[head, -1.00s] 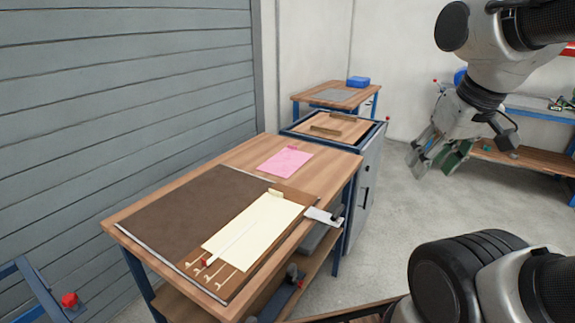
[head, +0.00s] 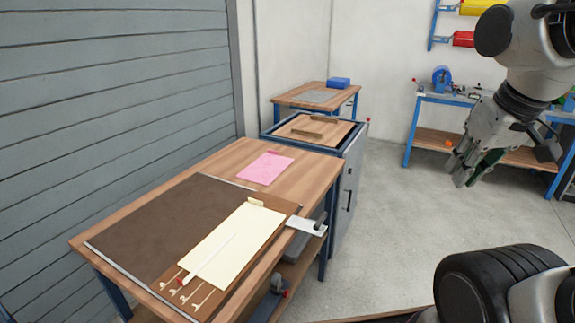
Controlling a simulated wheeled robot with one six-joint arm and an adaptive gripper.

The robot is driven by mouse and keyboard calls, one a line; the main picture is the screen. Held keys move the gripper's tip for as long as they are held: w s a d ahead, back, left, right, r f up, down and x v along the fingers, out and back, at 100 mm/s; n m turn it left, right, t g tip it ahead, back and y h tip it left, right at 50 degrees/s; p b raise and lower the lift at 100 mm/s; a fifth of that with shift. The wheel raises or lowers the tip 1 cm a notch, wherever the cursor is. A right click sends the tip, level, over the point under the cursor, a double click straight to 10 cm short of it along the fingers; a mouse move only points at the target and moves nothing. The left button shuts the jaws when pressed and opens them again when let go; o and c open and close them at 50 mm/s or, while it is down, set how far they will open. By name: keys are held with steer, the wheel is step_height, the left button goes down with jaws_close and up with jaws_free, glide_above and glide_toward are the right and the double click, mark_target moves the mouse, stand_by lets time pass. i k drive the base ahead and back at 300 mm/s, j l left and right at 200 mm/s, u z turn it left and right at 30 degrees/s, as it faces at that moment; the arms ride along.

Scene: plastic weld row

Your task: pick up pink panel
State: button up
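The pink panel (head: 265,168) lies flat on the far part of the wooden workbench (head: 315,178), beyond a dark brown mat. It is fully in view. My gripper (head: 468,180) hangs in the air at the right of the head view, over the floor and well to the right of the bench. It is apart from the pink panel. Its fingers are seen at a slant, and their gap and anything between them are hard to make out.
A brown mat (head: 150,232) and a cream sheet (head: 228,245) on a brown board cover the near bench. A grey clamp (head: 308,226) juts from its right edge. A wood-topped cabinet (head: 350,185) stands behind. The floor (head: 400,220) to the right is clear.

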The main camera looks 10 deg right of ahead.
mark_target(268, 167)
steer(key=i+l+z, duration=0.35)
steer(key=l, duration=0.15)
steer(key=i+l+z, duration=0.7)
steer(key=i+l+u, duration=0.1)
steer(key=i, duration=0.35)
steer(key=i+l, duration=0.15)
steer(key=i, duration=0.3)
steer(key=i+u, duration=0.2)
steer(key=u, duration=0.3)
steer(key=i+u, duration=0.25)
steer(key=u, duration=0.25)
steer(key=i+j+u, duration=0.1)
steer(key=u, duration=0.35)
steer(key=i+u, duration=0.2)
steer(key=u, duration=0.25)
steer(key=i+u, duration=0.2)
steer(key=u, duration=0.25)
steer(key=i+u, duration=0.15)
steer(key=u, duration=0.3)
